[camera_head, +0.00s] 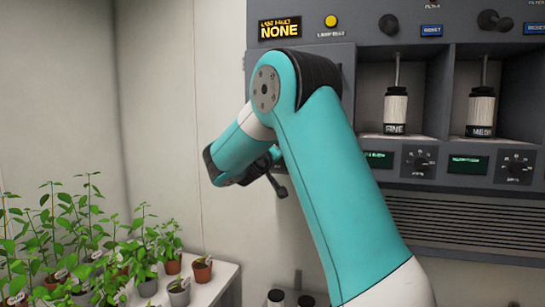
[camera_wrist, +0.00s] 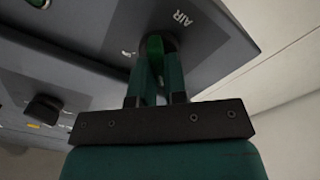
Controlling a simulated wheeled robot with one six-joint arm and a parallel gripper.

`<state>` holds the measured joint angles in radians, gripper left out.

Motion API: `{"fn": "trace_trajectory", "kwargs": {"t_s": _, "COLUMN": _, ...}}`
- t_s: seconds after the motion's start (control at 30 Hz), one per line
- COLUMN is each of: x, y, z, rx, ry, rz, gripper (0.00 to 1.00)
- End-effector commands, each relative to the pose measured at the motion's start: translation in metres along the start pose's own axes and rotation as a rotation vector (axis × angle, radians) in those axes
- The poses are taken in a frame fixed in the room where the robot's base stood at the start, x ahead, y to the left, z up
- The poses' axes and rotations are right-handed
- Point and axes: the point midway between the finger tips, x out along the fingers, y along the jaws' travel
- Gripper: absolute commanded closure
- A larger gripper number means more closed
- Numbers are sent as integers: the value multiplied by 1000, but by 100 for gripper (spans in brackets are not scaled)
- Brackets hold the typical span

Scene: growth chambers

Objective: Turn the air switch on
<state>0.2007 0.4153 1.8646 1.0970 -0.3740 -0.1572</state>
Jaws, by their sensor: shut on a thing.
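The label AIR (camera_wrist: 183,19) is printed on a grey panel (camera_wrist: 215,50) in the wrist view. Whether the switch is on or off cannot be told. In the head view my arm covers the air switch and most of my gripper.
The grey control panel (camera_head: 350,70) holds a yellow button (camera_head: 331,21), several dark knobs and two bays with white-and-black cylinders (camera_head: 396,110). Potted seedlings (camera_head: 180,290) stand on a white bench at the lower left. A black knob (camera_wrist: 44,107) sits on the panel in the wrist view.

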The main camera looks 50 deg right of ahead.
Motion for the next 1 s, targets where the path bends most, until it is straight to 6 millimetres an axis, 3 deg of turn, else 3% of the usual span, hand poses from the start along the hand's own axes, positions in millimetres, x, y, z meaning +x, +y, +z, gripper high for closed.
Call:
{"fn": "trace_trajectory", "kwargs": {"t_s": 0.37, "x": 1, "y": -5, "z": 8, "rx": 187, "ry": 0, "rz": 2, "gripper": 100}}
{"fn": "trace_trajectory", "kwargs": {"t_s": 1.0, "x": 1, "y": -2, "z": 10, "rx": 785, "ry": -2, "rz": 2, "gripper": 100}}
